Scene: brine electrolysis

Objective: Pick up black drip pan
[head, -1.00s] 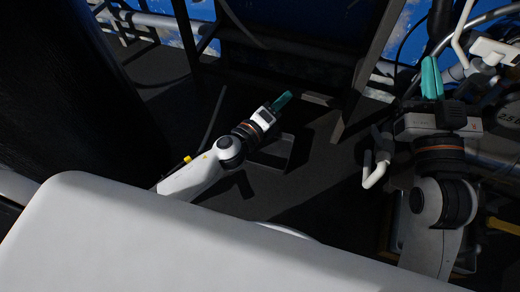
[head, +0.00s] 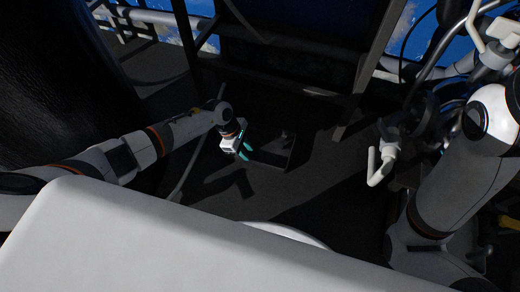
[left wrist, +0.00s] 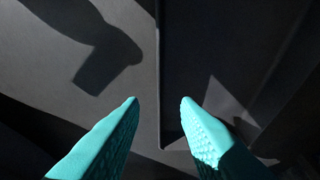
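The black drip pan (head: 272,158) lies on the dark floor near the middle of the head view, partly hidden by my left gripper. In the left wrist view the pan (left wrist: 205,55) fills the upper right, with its straight edge running between the fingertips. My left gripper (head: 243,151) is at the pan's left side in the head view. Its teal fingers (left wrist: 159,103) are open, one on each side of that edge, with nothing visibly held. I cannot tell how far the fingertips reach down.
A dark metal frame (head: 372,62) stands behind the pan. A large black cylinder (head: 70,80) stands at the left. Floor in front of the pan is clear.

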